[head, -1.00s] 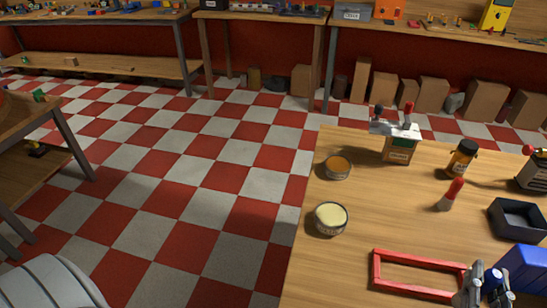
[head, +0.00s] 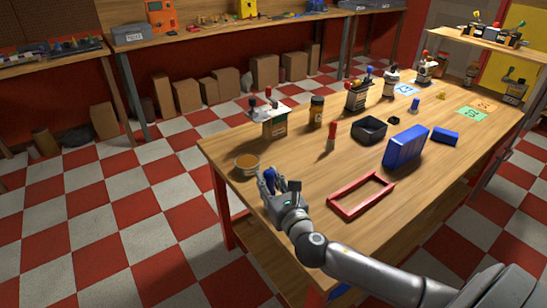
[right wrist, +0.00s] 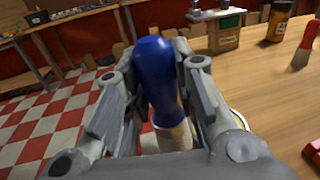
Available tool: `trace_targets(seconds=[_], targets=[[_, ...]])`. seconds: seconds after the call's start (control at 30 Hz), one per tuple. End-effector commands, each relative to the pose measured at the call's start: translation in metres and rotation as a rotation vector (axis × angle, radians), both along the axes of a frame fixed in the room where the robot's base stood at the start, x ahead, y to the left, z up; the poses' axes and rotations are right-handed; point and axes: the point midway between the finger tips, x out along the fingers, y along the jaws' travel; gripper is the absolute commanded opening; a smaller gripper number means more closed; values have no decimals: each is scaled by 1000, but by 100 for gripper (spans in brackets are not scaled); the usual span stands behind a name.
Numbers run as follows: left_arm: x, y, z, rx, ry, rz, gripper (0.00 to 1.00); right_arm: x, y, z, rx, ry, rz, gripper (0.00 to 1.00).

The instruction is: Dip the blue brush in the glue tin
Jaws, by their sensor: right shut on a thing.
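My right gripper (head: 270,183) is shut on the blue brush (right wrist: 155,72) over the table's near left corner. The brush's blue handle end points up between the fingers, with a pale part below it; its lower end is hidden. An open tin with orange-brown contents (head: 247,163) stands just beyond the gripper. My left gripper is out of view.
A red frame (head: 334,208) lies right of the gripper. Beyond are a red brush (head: 331,137), a black tray (head: 369,131), a blue box (head: 405,148), an amber jar (head: 316,113) and a tool holder (head: 274,124). The table's left edge is close to the gripper.

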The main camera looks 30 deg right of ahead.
Motion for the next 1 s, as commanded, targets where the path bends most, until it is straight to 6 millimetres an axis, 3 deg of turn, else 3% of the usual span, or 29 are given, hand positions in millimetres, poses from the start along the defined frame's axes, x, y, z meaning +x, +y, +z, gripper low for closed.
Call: trace_targets(seconds=[0.03, 0.1, 0.3, 0.57, 1.0], targets=[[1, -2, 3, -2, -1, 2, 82, 14, -21, 5, -3, -6, -27, 1], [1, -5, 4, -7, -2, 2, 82, 27, -43, 8, 4, -8, -56, 1], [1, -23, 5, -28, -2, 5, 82, 46, -78, 14, 24, -17, -100, 1], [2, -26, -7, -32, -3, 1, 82, 47, -81, 3, 27, -17, -105, 1], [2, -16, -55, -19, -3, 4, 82, 47, -81, -40, 26, -18, -105, 1]])
